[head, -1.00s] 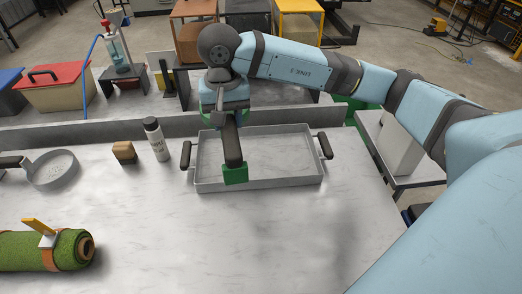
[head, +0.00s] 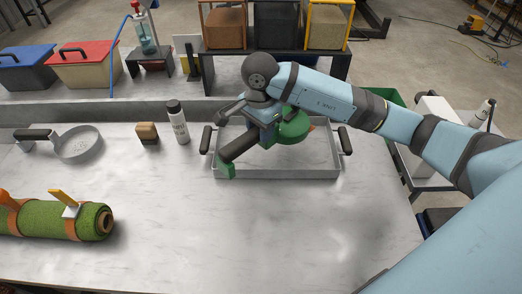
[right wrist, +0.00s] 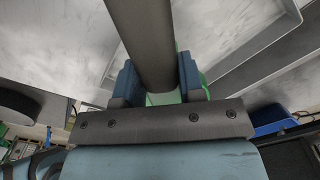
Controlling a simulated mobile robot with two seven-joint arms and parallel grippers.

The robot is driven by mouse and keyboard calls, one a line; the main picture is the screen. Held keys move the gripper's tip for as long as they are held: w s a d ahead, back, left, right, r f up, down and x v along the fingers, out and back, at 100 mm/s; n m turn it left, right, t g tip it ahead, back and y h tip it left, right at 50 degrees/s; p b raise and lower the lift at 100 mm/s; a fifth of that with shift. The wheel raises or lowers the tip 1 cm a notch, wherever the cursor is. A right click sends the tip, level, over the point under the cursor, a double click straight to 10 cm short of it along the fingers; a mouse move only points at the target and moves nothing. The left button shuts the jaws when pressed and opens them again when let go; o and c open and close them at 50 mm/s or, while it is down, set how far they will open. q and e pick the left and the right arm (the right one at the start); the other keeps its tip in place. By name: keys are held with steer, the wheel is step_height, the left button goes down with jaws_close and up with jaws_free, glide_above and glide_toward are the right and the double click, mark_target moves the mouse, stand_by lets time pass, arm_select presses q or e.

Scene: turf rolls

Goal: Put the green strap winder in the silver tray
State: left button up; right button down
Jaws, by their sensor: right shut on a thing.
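The green strap winder (head: 293,126) has a round green body, a long dark bar and a green end piece. My right gripper (head: 266,134) is shut on the strap winder and holds it tilted over the silver tray (head: 285,174). The bar slants down to the left, with its green end near the tray's front left corner. I cannot tell if that end touches the tray. In the right wrist view the dark bar of the strap winder (right wrist: 143,40) runs between the blue fingers. My left gripper is not in view.
A spray can (head: 178,122) and a wooden block (head: 147,134) stand left of the tray. A pan (head: 80,144) and a strapped turf roll (head: 45,220) lie farther left. A low ledge (head: 100,113) runs behind. The front middle of the table is clear.

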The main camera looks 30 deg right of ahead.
step_height(320, 180, down, 9)
steer(key=shift+r, duration=0.2)
stand_by(0.3)
steer(key=shift+f, duration=0.15)
steer(key=c, duration=0.7)
jaws_free()
steer(key=shift+c, duration=0.2)
step_height(320, 180, up, 12)
steer(key=shift+r+b, duration=0.2)
steer(key=shift+b, duration=0.15)
